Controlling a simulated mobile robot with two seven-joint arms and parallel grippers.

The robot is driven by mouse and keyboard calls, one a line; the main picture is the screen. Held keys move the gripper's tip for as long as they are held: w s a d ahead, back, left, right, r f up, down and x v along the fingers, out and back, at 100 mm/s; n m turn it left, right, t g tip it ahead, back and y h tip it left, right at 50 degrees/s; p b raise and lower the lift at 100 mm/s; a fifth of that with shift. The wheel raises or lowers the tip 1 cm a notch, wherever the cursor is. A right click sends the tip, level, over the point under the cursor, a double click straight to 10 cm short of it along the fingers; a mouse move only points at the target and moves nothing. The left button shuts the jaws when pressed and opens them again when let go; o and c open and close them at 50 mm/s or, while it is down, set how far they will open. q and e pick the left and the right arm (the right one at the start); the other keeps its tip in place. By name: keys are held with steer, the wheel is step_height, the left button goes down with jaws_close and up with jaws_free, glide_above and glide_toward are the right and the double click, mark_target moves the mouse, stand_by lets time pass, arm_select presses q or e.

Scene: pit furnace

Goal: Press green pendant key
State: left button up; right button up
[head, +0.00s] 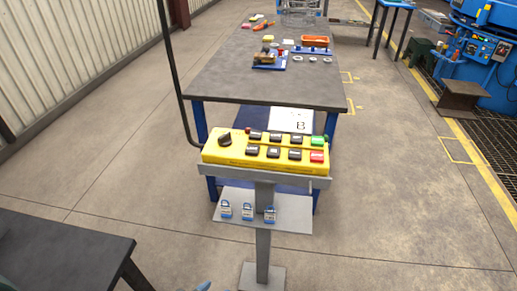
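The yellow pendant box (222,153) sits on a grey stand in the middle of the head view. Its top has two rows of keys. The green key (317,141) is at the right end of the far row, just beyond the red key (317,157). Several black keys (275,153) lie to the left, and a black rotary knob (225,140) is at the left end.
A dark table (70,255) is at lower left.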

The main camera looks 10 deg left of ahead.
steer(key=shift+w+r, duration=0.25)
steer(key=shift+w, duration=0.2)
steer(key=shift+c, duration=0.3)
jaws_close()
steer(key=shift+s+d+f, duration=0.1)
steer(key=shift+s, duration=0.1)
steer(key=shift+s+f, duration=0.1)
steer(key=shift+s, duration=0.05)
steer(key=shift+w+r, duration=0.2)
steer(key=shift+w, duration=0.15)
stand_by(0.4)
